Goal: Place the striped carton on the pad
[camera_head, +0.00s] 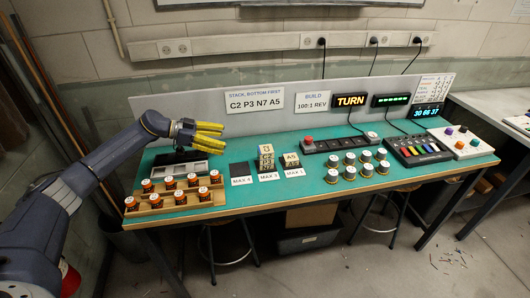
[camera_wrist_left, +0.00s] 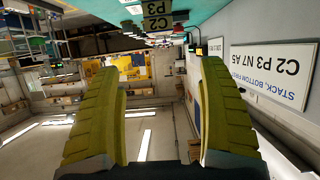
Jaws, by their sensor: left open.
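No carton with clear stripes can be made out in either view. A dark flat square pad (camera_head: 239,169) lies on the green bench behind a MAX 4 label, with nothing seen on it. My left gripper (camera_head: 210,137) is above the bench's left part, left of the pad and higher. Its yellow fingers are spread apart and empty; they also show in the left wrist view (camera_wrist_left: 163,115). A stack of small lettered blocks (camera_head: 267,158) stands behind the MAX 3 label; lettered blocks also show at the top of the left wrist view (camera_wrist_left: 158,15). My right gripper is not seen.
Shorter lettered blocks (camera_head: 290,160) stand behind the MAX 1 label. A wooden rack (camera_head: 175,202) with several orange-and-black cylinders is at front left. Several silver-topped jars (camera_head: 350,173) stand right of centre. A grey panel (camera_head: 205,110) with signs runs along the back.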

